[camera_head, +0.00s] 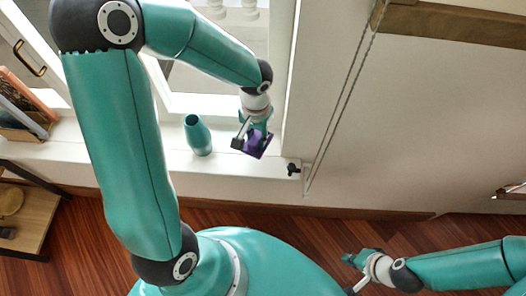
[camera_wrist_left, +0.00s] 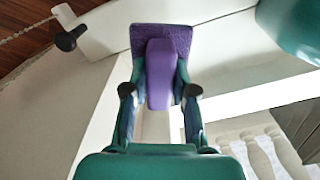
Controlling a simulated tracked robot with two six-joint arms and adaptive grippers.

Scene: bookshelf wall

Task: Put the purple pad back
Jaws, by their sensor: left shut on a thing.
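The purple pad (camera_head: 259,147) is in my left gripper (camera_head: 254,138), in front of the white window ledge in the head view. In the left wrist view the purple pad (camera_wrist_left: 160,72) shows a flat plate with a raised block. The fingers of my left gripper (camera_wrist_left: 160,90) are shut on that block from both sides. I cannot tell whether the pad touches the ledge. My right gripper (camera_head: 356,272) is at the lower right over the wooden floor, small in view, and its jaw opening is unclear.
A teal vase (camera_head: 198,136) stands on the window ledge (camera_head: 160,165) to the left of the pad. A black knob (camera_head: 293,169) is to the right, beside a hanging cord (camera_head: 340,100). Books (camera_head: 22,100) stand at the far left above a wooden shelf (camera_head: 35,215).

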